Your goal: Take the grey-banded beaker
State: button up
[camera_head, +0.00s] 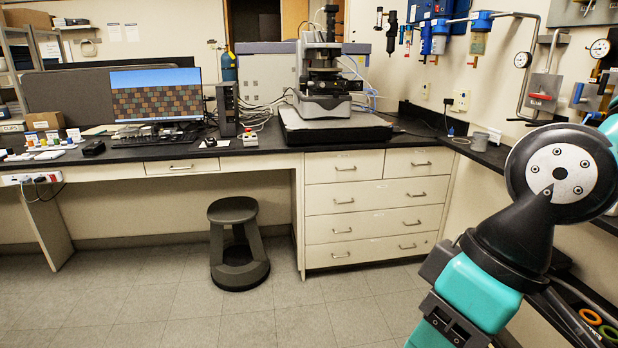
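I cannot make out a beaker with a grey band for certain. A small grey cylinder (479,142) stands on the dark bench top at the right, near the wall corner. It is too small to tell whether it is a beaker. My teal and black arm fills the right side of the view and hides part of the right bench. My gripper's fingers do not show.
A dark bench (225,162) runs along the back, with a monitor (156,95), a keyboard (153,141) and a profiler instrument (322,85) on it. A dark stool (238,245) stands before it. Small items lie at the far left. The middle floor is clear.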

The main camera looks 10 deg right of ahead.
aim_at(480, 139)
jog(key=u, duration=0.1)
jog(key=i, duration=2.05)
jog(key=z, duration=0.75)
jog(key=i, duration=1.75)
jog(key=z, duration=0.6)
